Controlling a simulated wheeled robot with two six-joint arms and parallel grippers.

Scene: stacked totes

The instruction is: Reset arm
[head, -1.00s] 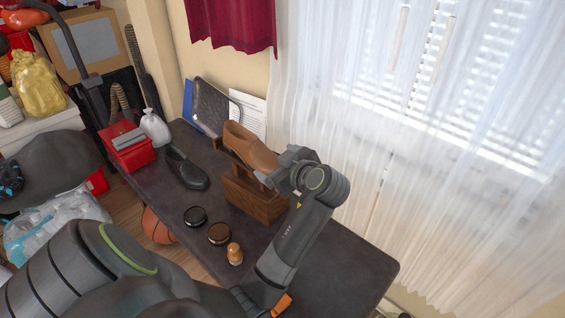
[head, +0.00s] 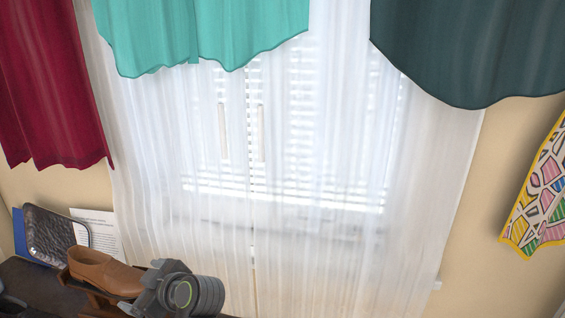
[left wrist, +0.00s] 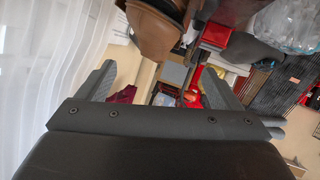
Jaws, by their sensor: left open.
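My left gripper (head: 150,282) shows at the bottom left of the head view, right beside a brown leather shoe (head: 104,272) on a wooden stand (head: 97,302). In the left wrist view the two fingers of the left gripper (left wrist: 160,85) are spread wide with nothing between them. The brown shoe (left wrist: 152,30) shows beyond the fingers at the top of that view. I cannot tell whether the gripper touches the shoe. My right gripper is in neither view.
A dark tray (head: 55,236) and a printed sheet (head: 98,228) lean at the wall behind the dark table (head: 35,285). White sheer curtains (head: 300,220) hang to the right. Teal cloth (head: 200,35), dark green cloth (head: 470,50), red cloth (head: 45,90) and patterned cloth (head: 540,200) hang above.

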